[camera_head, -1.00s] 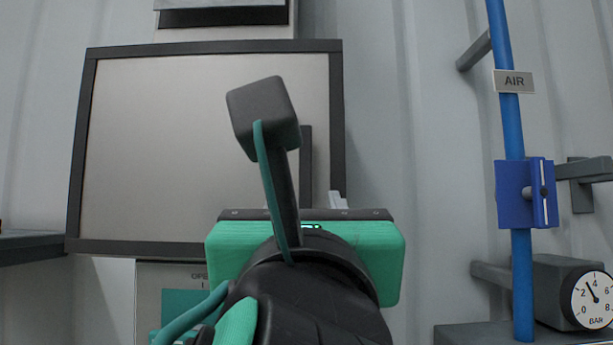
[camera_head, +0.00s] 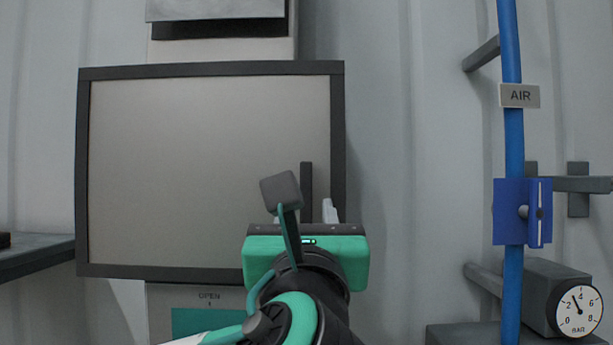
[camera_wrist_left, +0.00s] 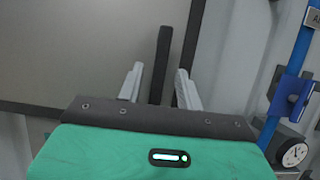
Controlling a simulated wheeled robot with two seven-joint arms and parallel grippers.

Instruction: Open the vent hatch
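The vent hatch (camera_head: 200,170) is a wide grey panel in a dark frame on the wall, and it looks shut. Its dark upright handle (camera_head: 306,185) is near the right edge. My left gripper (camera_head: 310,218) is in front of the hatch's lower right, with its wrist camera hiding part of it. In the left wrist view my left gripper (camera_wrist_left: 160,72) is open, with one pale finger on each side of the handle (camera_wrist_left: 162,55). Neither finger visibly touches it; the depth between them is hard to tell. My right gripper is out of view.
A blue AIR pipe (camera_head: 513,150) with a blue valve piece (camera_head: 522,212) runs down the right. A pressure gauge (camera_head: 578,311) sits at lower right. A dark shelf (camera_head: 40,260) is at left.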

